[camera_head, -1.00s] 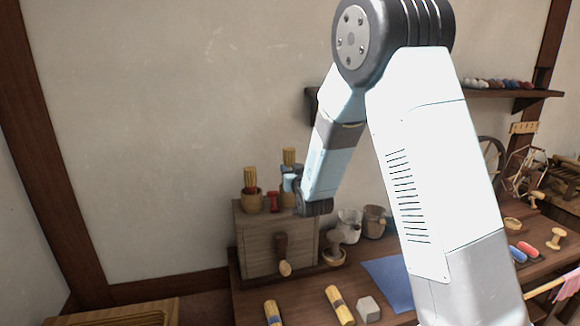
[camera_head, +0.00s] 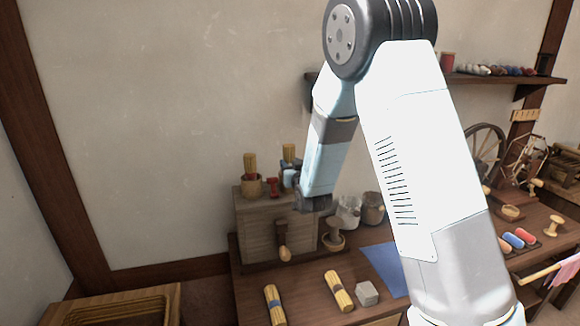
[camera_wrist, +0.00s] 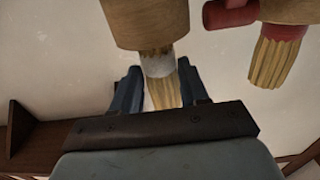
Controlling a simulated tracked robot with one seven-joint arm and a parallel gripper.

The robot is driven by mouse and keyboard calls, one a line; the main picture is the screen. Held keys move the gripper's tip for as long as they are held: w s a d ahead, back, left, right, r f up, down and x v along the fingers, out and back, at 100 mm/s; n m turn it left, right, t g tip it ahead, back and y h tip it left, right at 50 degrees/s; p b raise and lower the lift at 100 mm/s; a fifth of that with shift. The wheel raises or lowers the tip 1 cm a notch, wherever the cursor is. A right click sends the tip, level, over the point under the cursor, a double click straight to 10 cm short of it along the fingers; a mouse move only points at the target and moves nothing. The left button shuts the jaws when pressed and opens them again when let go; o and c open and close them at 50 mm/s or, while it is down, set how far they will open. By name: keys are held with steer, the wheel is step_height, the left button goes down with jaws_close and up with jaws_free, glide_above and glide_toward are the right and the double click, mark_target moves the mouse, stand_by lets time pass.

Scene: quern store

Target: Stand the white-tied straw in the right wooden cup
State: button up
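The white-tied straw (camera_wrist: 164,90) is a yellow bundle with a pale band. In the wrist view, which is turned over, it comes out of the mouth of the right wooden cup (camera_wrist: 146,22), its band close to the rim. My gripper (camera_wrist: 159,68) has a finger on each side of the bundle near the band, apparently closed on it. In the head view the straw's top (camera_head: 289,152) shows above my gripper (camera_head: 290,172), which hides most of the right cup. The left wooden cup (camera_head: 251,187) holds a red-tied straw (camera_head: 250,164).
Both cups stand on a wooden box (camera_head: 266,235) with a crank handle. Jars (camera_head: 349,210) are to the right. Two straw bundles (camera_head: 338,291) and a grey block (camera_head: 366,294) lie on the bench in front.

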steer(key=o, duration=0.5)
steer(key=shift+s, duration=0.15)
steer(key=v, duration=1.3)
steer(key=shift+s+d, duration=0.15)
steer(key=shift+s, duration=0.05)
